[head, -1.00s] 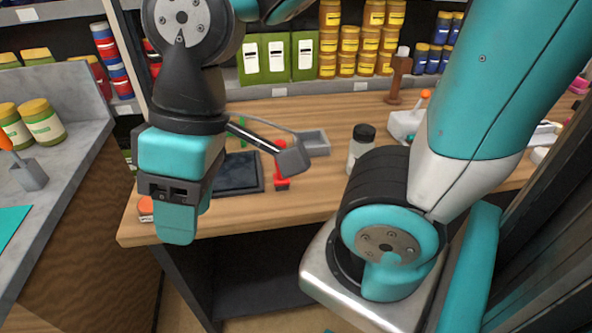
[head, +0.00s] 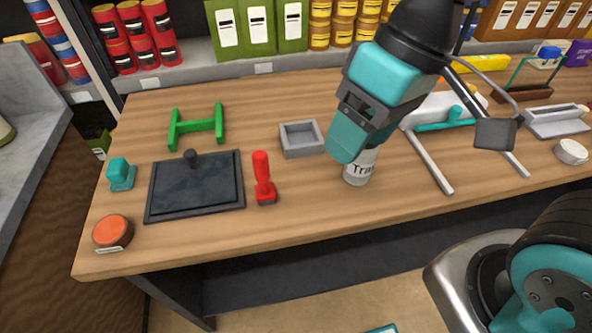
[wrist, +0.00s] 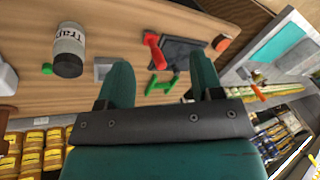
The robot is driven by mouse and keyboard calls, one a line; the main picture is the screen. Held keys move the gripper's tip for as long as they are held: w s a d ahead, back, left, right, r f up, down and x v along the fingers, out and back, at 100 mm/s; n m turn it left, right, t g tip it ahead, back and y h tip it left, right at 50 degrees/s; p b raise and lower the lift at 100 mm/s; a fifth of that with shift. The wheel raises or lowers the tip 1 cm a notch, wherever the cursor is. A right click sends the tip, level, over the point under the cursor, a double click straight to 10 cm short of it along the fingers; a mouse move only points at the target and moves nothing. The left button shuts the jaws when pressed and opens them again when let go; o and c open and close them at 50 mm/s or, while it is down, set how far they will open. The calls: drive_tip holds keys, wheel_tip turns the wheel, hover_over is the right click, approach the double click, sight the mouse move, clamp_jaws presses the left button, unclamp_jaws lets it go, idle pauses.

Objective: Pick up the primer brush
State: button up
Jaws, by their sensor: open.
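I cannot tell for certain which thing is the primer brush. A red upright-handled tool (head: 263,180) stands on the wooden bench right of a black plate; it also shows in the wrist view (wrist: 153,48). In the wrist view an orange-handled item (wrist: 258,92) stands on the grey side counter, small and unclear. My gripper (head: 348,140) hangs above the bench, in front of a jar labelled "Trap" (head: 360,168) that it partly hides. In the wrist view my gripper (wrist: 160,62) has its two teal fingers wide apart with nothing between them.
The bench (head: 300,215) holds a black plate (head: 196,192), green frame (head: 197,127), grey tray (head: 301,139), teal block (head: 121,174) and orange disc (head: 112,232). Stocked shelves line the back. The front strip of bench is clear.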

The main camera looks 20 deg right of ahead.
drive_tip(key=w+a+r+m+h+p, duration=0.2)
drive_tip(key=w+a+m, duration=0.15)
drive_tip(key=w, duration=0.35)
drive_tip(key=m+h+p, duration=0.1)
drive_tip(key=m+h, duration=0.1)
drive_tip(key=m, duration=0.4)
hover_over(259, 154)
drive_tip(key=f, duration=0.2)
drive_tip(key=shift+m, duration=0.35)
drive_tip(key=f+p, duration=0.1)
drive_tip(key=f, duration=0.2)
drive_tip(key=f+p, duration=0.1)
drive_tip(key=f, duration=0.3)
drive_tip(key=f+p, duration=0.1)
drive_tip(key=f, duration=0.3)
drive_tip(key=shift+w+d, duration=0.1)
drive_tip(key=shift+w, duration=0.25)
drive_tip(key=f, duration=0.1)
drive_tip(key=f+p, duration=0.1)
drive_tip(key=f, duration=0.1)
drive_tip(key=f+p, duration=0.1)
drive_tip(key=f, duration=0.1)
drive_tip(key=shift+s+f, duration=0.1)
drive_tip(key=shift+s, duration=0.25)
drive_tip(key=shift+f+p, duration=0.3)
drive_tip(key=shift+f, duration=0.2)
drive_tip(key=c, duration=1)
